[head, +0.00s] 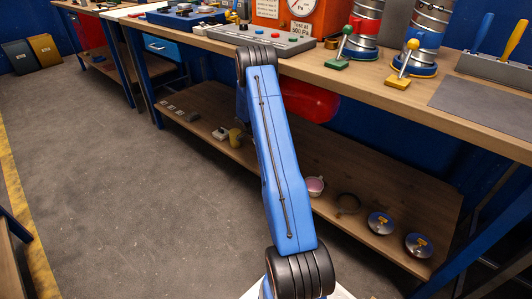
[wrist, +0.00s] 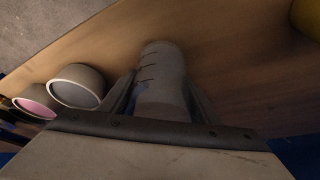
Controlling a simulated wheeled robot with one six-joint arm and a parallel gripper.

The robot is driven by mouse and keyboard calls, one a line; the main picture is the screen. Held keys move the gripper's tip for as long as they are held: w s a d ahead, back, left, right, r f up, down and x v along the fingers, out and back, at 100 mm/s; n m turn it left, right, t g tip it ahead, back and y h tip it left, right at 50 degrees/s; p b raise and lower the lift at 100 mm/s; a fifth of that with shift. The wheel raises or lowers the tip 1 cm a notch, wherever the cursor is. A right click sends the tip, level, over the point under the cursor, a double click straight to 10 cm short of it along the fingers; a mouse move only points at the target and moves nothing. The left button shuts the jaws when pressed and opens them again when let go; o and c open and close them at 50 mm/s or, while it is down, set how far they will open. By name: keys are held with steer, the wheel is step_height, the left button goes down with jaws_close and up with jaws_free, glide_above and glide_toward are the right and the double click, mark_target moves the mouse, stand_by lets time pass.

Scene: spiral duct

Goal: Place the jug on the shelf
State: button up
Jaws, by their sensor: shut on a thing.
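The jug (wrist: 160,72), grey and cylindrical with dark level marks, is between the fingers of my gripper (wrist: 161,98) in the wrist view. The gripper is shut on it. The wooden shelf (wrist: 235,60) fills the view around the jug; I cannot tell if the jug touches it. In the head view the low shelf (head: 280,160) runs under the workbench. There my blue arm hides the gripper and the jug.
In the wrist view a grey bowl (wrist: 77,87) and a pink-lined bowl (wrist: 36,104) stand left of the jug. A yellow thing (wrist: 309,16) is at the upper right. Two round metal lids (head: 380,223) lie on the shelf's right part. The bench top (head: 420,100) overhangs it.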

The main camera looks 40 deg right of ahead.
steer(key=shift+f, duration=0.55)
steer(key=shift+f, duration=0.1)
steer(key=o, duration=1.1)
